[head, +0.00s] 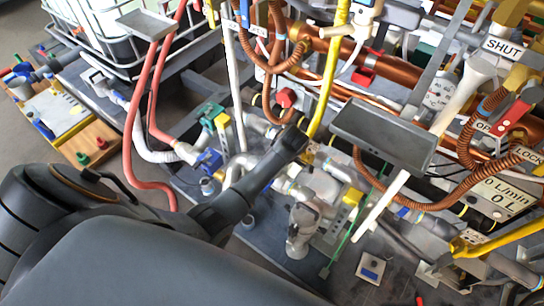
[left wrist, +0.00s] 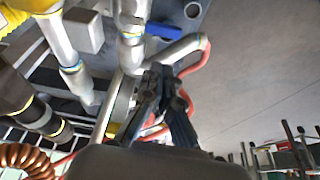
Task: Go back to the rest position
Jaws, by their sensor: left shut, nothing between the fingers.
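My left arm comes in from the left in the head view, and its gripper (head: 294,142) is over the pipework near the middle. In the left wrist view the two dark fingers of the left gripper (left wrist: 160,72) are close together, with nothing held between them. Grey pipes and a red hose show behind the fingers there. I cannot tell whether the gripper touches any pipe. My right gripper is in neither view.
Copper pipes (head: 390,72), a yellow pipe (head: 331,75) and a grey box (head: 384,133) crowd the area right of the gripper. Red hoses (head: 138,125) run on the left. A caged white tank (head: 112,28) stands at the back left. Grey floor shows in the wrist view (left wrist: 255,60).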

